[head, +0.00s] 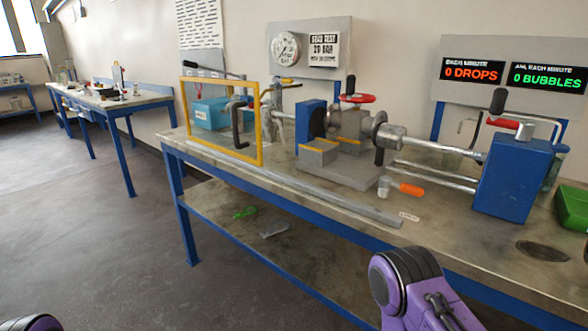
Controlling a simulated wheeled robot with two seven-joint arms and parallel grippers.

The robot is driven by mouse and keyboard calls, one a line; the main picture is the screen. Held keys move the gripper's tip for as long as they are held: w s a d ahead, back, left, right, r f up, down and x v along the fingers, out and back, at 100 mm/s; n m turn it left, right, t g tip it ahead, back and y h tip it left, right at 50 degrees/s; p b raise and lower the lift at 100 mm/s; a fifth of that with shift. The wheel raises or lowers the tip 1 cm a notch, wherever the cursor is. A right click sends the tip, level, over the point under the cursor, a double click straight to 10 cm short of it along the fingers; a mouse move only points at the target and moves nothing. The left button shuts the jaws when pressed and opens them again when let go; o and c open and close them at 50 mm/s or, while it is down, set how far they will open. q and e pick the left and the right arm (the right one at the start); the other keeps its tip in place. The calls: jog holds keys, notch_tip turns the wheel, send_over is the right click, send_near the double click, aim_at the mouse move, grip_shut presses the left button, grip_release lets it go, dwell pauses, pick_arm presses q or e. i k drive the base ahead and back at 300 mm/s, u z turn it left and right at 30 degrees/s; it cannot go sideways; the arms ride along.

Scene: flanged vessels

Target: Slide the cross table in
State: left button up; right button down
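What looks like the cross table (352,174) is a grey plate on the workbench, in the middle of the head view. Grey blocks with yellow top edges (318,152) stand on it. It sits below and in front of the horizontal flanged assembly, between a blue upright block (310,122) on the left and dark flange discs (379,135) on the right. Only purple parts of my arms show, at the bottom left corner and bottom right of centre. Neither gripper can be made out, so I cannot see what they hold.
A yellow frame (262,125) stands upright at the bench's left part. A metal rail (300,188) runs along the front. An orange-handled tool (410,189) lies right of the plate. A blue housing (512,180) and green bin (573,207) stand at right. The floor at left is clear.

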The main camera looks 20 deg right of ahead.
aim_at(356, 164)
jog(key=u, duration=0.7)
jog(key=i, duration=0.75)
jog(key=z, duration=0.95)
